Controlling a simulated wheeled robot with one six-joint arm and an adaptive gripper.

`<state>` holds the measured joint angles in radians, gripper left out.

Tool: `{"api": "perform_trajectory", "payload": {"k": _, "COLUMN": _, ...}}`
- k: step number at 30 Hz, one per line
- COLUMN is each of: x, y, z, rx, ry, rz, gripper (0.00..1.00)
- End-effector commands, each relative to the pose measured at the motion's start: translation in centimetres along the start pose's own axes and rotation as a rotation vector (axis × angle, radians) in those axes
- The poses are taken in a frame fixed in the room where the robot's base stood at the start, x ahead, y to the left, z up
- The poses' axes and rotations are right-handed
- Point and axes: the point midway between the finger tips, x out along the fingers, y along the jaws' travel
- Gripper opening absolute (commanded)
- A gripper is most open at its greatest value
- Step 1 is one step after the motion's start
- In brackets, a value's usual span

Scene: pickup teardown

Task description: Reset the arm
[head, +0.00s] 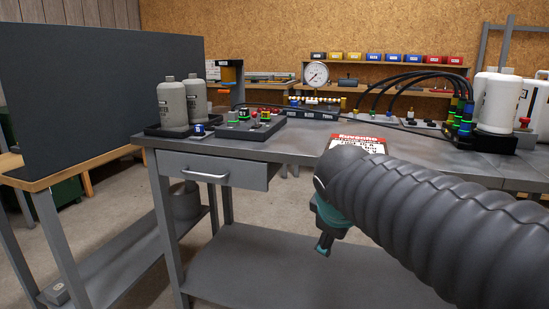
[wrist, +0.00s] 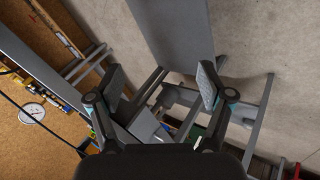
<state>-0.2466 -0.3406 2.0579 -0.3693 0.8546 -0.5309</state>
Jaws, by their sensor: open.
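My gripper (wrist: 162,92) is open in the wrist view, with its two padded fingers apart and nothing between them. In the head view my gripper (head: 324,244) shows at the end of my dark ribbed arm, in front of the grey workbench (head: 300,152) and below the level of its top. Part of the gripper is hidden behind my arm there. The gripper looks apart from the bench.
Two grey bottles (head: 173,104) stand at the bench's left, beside a box with coloured knobs (head: 250,121). A red and white sign (head: 357,143) is partly behind my arm. White canisters (head: 497,103) stand at right. A dark panel (head: 75,85) stands at left.

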Motion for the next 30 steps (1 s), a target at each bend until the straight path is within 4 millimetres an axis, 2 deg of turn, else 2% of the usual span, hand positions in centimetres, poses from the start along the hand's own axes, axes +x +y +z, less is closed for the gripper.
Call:
{"api": "perform_trajectory", "payload": {"k": 1, "x": 0.1, "y": -1.6, "z": 1.6, "rx": 0.121, "ry": -0.01, "rz": -0.035, "gripper": 0.79}}
{"api": "perform_trajectory", "payload": {"k": 7, "x": 0.3, "y": -8.8, "z": 7.5, "rx": 0.625, "ry": -0.073, "rz": -0.175, "gripper": 0.79}}
{"api": "perform_trajectory", "payload": {"k": 10, "x": 0.2, "y": -11.9, "z": 10.0, "rx": 0.799, "ry": -0.101, "rz": -0.223, "gripper": 0.79}}
{"api": "perform_trajectory", "payload": {"k": 13, "x": 0.0, "y": -14.2, "z": 12.1, "rx": 0.883, "ry": -0.11, "rz": -0.247, "gripper": 0.79}}
{"api": "perform_trajectory", "payload": {"k": 15, "x": -0.2, "y": -15.1, "z": 13.2, "rx": 0.916, "ry": -0.108, "rz": -0.248, "gripper": 0.79}}
{"api": "perform_trajectory", "payload": {"k": 18, "x": -0.7, "y": -15.2, "z": 14.2, "rx": 0.945, "ry": -0.094, "rz": -0.226, "gripper": 0.79}}
{"api": "perform_trajectory", "payload": {"k": 22, "x": -1.4, "y": -14.6, "z": 14.7, "rx": 0.969, "ry": -0.074, "rz": -0.198, "gripper": 0.79}}
{"api": "perform_trajectory", "payload": {"k": 30, "x": -1.4, "y": -14.5, "z": 14.8, "rx": 0.972, "ry": -0.077, "rz": -0.196, "gripper": 0.79}}
